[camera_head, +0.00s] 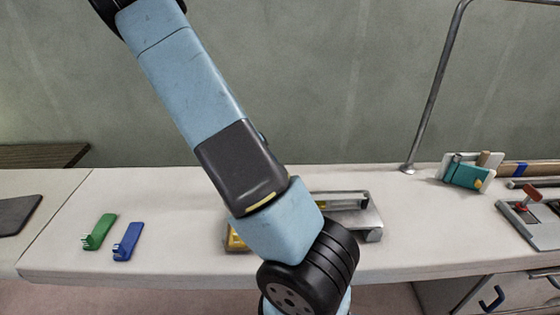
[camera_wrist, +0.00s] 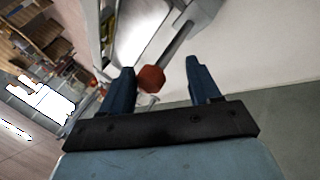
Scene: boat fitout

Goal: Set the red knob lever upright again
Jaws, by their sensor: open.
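In the wrist view a red, faceted knob (camera_wrist: 152,78) sits at the end of a grey metal lever rod (camera_wrist: 177,42). The rod slants away from the knob to the upper right, beside a metal frame (camera_wrist: 203,10). My gripper (camera_wrist: 160,67) is open, its two dark blue fingers on either side of the knob in the picture. The knob appears nearer the left finger; I cannot tell its depth between them. In the head view my arm hides the gripper and the knob. Part of a metal fixture (camera_head: 372,218) shows behind the arm.
A green clip-like piece (camera_head: 98,232) and a blue one (camera_head: 128,241) lie on the left of the white bench (camera_head: 180,225). Bench between is mostly clear.

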